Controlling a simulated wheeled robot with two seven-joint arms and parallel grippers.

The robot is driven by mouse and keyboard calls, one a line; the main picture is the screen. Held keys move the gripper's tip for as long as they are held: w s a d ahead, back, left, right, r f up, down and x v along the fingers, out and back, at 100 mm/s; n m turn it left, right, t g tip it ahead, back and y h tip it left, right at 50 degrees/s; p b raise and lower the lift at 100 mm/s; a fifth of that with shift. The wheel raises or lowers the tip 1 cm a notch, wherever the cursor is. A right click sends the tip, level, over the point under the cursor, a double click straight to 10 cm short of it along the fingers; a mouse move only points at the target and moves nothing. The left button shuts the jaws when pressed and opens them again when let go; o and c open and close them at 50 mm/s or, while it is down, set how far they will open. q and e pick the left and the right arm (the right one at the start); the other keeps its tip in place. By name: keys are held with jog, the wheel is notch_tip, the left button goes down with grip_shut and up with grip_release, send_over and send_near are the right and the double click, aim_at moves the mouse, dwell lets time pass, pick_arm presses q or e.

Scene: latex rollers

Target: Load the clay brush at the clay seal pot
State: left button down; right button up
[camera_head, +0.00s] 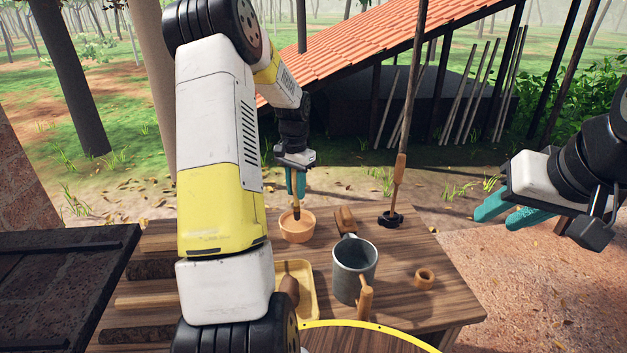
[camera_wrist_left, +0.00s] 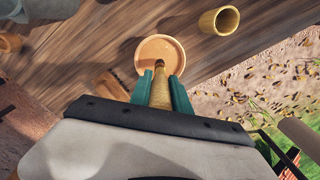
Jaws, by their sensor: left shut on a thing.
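The clay seal pot (camera_head: 298,231) is a small orange-tan bowl on the far left part of the wooden table. It also shows in the left wrist view (camera_wrist_left: 160,44). My left gripper (camera_head: 296,190) is above the pot, fingers pointing down, shut on the clay brush (camera_head: 297,212). In the left wrist view the brush's tan handle (camera_wrist_left: 160,95) runs between the teal fingers (camera_wrist_left: 161,86), and its dark lower end overlaps the pot's opening. Whether the bristles touch the clay is hidden. My right gripper (camera_head: 512,210) is empty, its fingers apart, off the table's right side.
A grey metal mug (camera_head: 352,272) stands mid-table. A wooden-handled tool lies behind it, and an upright rod with a black foot (camera_head: 391,218) stands at the back. A yellow tray (camera_head: 307,293) is partly hidden by my left arm.

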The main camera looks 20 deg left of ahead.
pick_arm(q)
jog(key=shift+f, duration=0.55)
dwell(1.5)
jog(key=shift+r, duration=3.55)
